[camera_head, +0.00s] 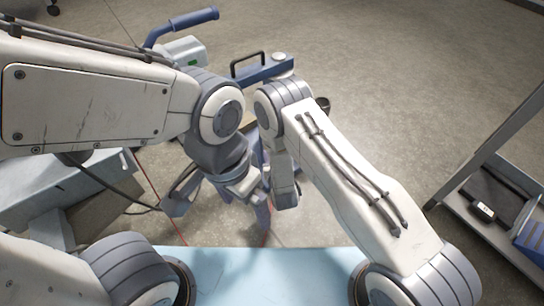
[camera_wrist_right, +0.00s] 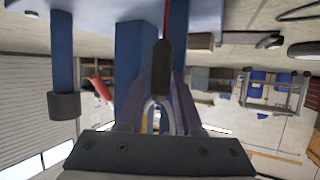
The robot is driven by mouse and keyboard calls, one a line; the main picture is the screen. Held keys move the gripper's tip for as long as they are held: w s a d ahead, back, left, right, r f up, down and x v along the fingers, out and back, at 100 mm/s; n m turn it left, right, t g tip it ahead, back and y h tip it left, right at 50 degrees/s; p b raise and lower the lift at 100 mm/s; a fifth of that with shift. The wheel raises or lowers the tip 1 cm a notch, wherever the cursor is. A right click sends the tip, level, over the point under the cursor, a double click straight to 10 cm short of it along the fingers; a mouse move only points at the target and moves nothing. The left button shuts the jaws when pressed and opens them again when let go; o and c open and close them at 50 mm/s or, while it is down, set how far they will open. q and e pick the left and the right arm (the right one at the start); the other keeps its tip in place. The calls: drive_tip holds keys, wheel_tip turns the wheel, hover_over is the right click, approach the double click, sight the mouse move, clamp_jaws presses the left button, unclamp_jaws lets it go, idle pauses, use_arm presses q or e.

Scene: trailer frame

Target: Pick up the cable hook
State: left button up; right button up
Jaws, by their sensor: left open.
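A black-bodied piece with a silver U-shaped end (camera_wrist_right: 161,110), which looks like the cable hook, shows in the right wrist view, with a red strand running from its top. It lies between the dark purple-blue fingers of my right gripper (camera_wrist_right: 162,112); I cannot tell whether they touch it. In the head view my right gripper (camera_head: 286,192) points down at the centre, seen edge-on. My left gripper (camera_head: 217,203) is open and empty just left of it, fingers apart and pointing down. The hook cannot be made out in the head view.
A blue tubular handle (camera_head: 182,25) and a blue part with a black grip (camera_head: 265,72) stand beyond my arms. A metal rack (camera_head: 500,215) with a dark case is at the right. A grey-blue box (camera_head: 60,180) is at the left. Floor at the upper right is clear.

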clamp_jaws()
drive_tip(key=shift+r, duration=0.2)
